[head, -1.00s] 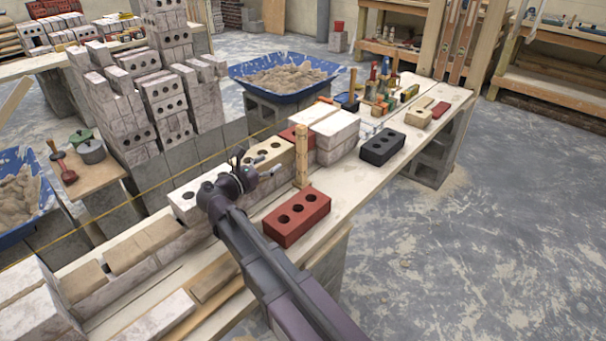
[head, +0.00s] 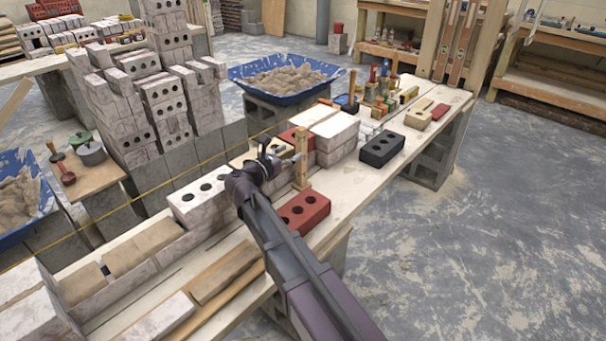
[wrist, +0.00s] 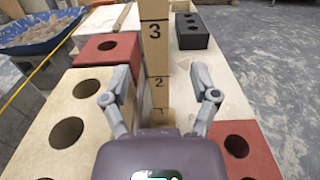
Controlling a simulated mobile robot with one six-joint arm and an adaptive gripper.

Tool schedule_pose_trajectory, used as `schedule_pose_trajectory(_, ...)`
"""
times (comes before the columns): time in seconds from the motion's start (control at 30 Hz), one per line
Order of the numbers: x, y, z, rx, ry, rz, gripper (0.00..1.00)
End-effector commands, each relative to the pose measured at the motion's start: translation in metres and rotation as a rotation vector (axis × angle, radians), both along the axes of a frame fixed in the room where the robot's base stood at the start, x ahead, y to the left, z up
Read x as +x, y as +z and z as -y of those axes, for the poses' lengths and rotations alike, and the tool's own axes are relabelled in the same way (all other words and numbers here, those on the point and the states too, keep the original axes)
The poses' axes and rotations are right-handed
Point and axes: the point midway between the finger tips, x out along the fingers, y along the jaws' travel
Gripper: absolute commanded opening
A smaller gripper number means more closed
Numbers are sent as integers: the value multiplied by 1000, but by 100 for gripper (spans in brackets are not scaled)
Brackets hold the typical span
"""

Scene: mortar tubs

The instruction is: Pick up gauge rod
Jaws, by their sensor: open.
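The gauge rod (head: 301,157) is a pale wooden upright post on the plank bench, beside the brick course. In the wrist view the gauge rod (wrist: 154,60) stands upright straight ahead, with black marks and the numbers 3 and 2. My gripper (wrist: 160,95) is open, with one finger to the left and one to the right of the rod's line in the picture. It appears just short of the rod, and I see no contact. In the head view my gripper (head: 278,156) is at the rod's left, and my arm hides part of the bricks.
A red three-hole brick (head: 304,209) lies right of the rod, close to my arm. A cream holed brick (wrist: 68,118) and a red brick (wrist: 106,49) are on the left. A black brick (head: 381,149) lies farther along the bench. A string line runs along the left.

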Motion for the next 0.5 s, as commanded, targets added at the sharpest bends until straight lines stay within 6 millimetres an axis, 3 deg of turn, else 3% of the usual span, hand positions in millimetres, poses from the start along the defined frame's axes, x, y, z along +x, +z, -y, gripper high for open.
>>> schedule_pose_trajectory(0.5,7,0,4,0,0,0,77)
